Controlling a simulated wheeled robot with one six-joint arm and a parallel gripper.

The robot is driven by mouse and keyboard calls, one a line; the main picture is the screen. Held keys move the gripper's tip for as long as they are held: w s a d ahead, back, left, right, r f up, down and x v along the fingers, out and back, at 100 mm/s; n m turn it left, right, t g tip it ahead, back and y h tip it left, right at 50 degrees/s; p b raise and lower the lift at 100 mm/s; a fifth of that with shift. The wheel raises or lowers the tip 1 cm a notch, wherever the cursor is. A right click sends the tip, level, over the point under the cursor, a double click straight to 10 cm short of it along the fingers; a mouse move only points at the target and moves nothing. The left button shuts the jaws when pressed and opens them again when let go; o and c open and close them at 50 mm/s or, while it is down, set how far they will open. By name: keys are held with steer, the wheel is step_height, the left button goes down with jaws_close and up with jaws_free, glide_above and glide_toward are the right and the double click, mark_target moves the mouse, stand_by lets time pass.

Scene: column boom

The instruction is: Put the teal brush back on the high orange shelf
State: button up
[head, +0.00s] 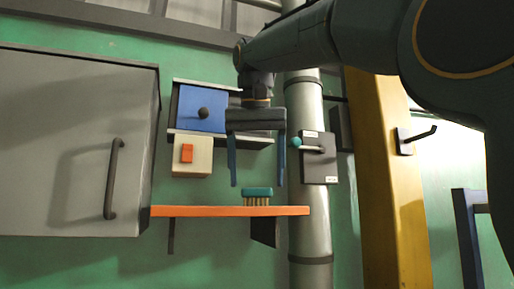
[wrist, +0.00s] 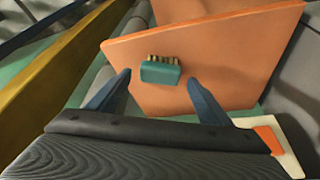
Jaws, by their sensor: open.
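The teal brush (head: 258,192) stands on the orange shelf (head: 200,211), bristles down, near the shelf's right end. In the wrist view the brush (wrist: 160,71) shows against the orange shelf (wrist: 235,50), between the two fingertips. My gripper (head: 257,184) is open above the shelf, its blue fingers pointing down with the brush below and between them. In the wrist view my gripper (wrist: 160,80) shows its fingers apart and nothing held between them.
A grey cabinet (head: 70,140) with a handle is left of the shelf. A blue drawer box (head: 190,105) and a cream box with an orange switch (head: 190,156) are on the wall above. A grey pipe (head: 308,220) and a yellow column (head: 385,180) stand at the right.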

steer(key=v, duration=0.8)
steer(key=shift+r, duration=0.25)
steer(key=shift+s, duration=0.1)
